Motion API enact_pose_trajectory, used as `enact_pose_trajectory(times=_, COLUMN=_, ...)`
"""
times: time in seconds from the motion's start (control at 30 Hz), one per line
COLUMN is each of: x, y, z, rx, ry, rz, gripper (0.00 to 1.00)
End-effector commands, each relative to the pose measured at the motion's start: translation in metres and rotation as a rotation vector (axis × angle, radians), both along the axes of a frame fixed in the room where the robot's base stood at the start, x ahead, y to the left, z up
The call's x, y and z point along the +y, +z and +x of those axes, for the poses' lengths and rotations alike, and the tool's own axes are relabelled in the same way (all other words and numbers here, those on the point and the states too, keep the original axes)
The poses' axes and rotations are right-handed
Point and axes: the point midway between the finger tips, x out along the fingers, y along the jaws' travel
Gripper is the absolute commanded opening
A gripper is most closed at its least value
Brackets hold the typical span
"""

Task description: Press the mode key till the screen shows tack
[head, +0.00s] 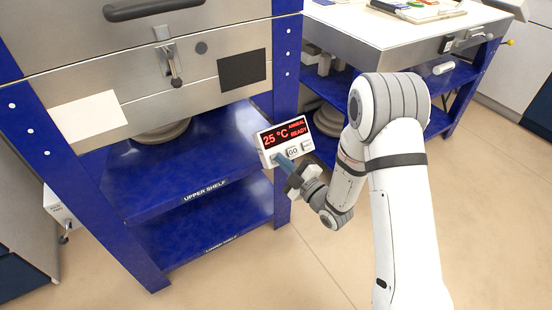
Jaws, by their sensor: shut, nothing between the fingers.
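The control box (262,148) is a small white unit on the kiln stand's right front post. Its dark screen (283,136) shows in red "25 °C", with small words that look like "ANNEAL" and "READY". Below the screen is a row of keys. The middle key (292,152) reads "GO". The right key (307,146) has a label too small to read. My gripper (281,160) is shut, with its fingertips at the left key, which they partly hide. I cannot tell whether they touch it, and no mode label is legible.
The steel kiln body (150,85) with a latch (172,62) is above and left of the box. The blue upper shelf (190,160) is below it. A worktable (370,25) with a blue frame stands behind my arm. The floor in front is clear.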

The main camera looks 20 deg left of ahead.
Motion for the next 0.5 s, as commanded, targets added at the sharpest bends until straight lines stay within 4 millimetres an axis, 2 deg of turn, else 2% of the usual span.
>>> enact_pose_trajectory(times=0.5, x=-0.0025, y=0.0032, z=-0.0022, rx=-0.001, ry=-0.001, rz=0.000, gripper=0.00)
